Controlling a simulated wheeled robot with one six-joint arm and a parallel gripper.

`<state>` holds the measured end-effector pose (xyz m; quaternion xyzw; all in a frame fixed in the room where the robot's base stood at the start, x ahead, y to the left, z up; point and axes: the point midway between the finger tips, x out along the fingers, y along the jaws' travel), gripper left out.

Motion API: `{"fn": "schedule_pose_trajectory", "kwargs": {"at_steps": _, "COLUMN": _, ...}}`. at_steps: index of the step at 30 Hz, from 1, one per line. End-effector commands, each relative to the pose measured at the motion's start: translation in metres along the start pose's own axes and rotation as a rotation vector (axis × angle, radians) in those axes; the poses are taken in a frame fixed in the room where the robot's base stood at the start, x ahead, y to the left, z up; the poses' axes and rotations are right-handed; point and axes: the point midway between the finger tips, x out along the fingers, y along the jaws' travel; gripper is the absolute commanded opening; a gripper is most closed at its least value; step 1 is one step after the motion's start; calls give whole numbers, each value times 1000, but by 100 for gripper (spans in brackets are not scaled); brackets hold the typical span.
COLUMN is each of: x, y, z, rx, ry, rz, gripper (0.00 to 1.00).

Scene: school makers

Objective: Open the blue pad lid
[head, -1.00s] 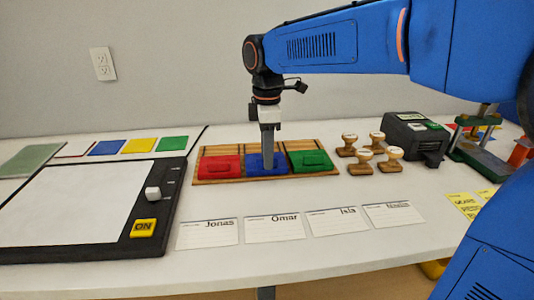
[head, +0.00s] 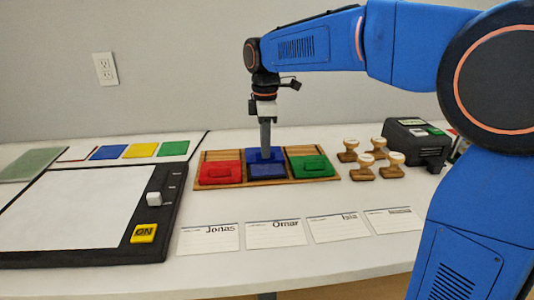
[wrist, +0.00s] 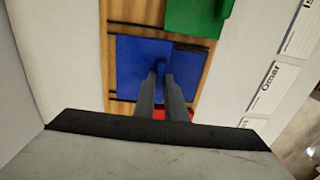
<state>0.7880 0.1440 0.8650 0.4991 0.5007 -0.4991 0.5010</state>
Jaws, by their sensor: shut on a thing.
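The tray (head: 330,175) holds three stamp pads in a row, red, blue and green. The blue lid (head: 253,155) sits further back than the red lid (head: 220,172) and the green lid (head: 311,168). In front of it the blue pad (head: 266,171) is partly uncovered. My gripper (head: 265,150) points straight down and is shut on the blue lid's raised grip. In the wrist view the fingers (wrist: 161,76) close on the grip of the blue lid (wrist: 133,62), with the darker blue pad (wrist: 190,72) beside it. The fingers hide part of the lid.
Several wooden stamps (head: 365,160) stand right of the tray, with a black machine (head: 417,140) beyond. Name cards (head: 275,233) lie in front. A black-framed light panel (head: 80,205) lies at left. Coloured sheets (head: 140,150) lie behind it. Bare table separates tray and cards.

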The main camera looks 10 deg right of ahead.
Motion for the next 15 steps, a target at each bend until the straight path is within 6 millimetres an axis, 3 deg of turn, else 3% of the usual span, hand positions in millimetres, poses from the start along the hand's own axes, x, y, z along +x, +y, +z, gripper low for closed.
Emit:
{"fn": "schedule_pose_trajectory", "kwargs": {"at_steps": 12, "x": 0, "y": 7, "z": 0, "rx": 0, "ry": 1, "rz": 0, "gripper": 0}}
{"fn": "schedule_pose_trajectory", "kwargs": {"at_steps": 13, "x": 0, "y": 7, "z": 0, "rx": 0, "ry": 1, "rz": 0, "gripper": 16}}
{"fn": "schedule_pose_trajectory", "kwargs": {"at_steps": 15, "x": 0, "y": 7, "z": 0, "rx": 0, "ry": 1, "rz": 0, "gripper": 30}}
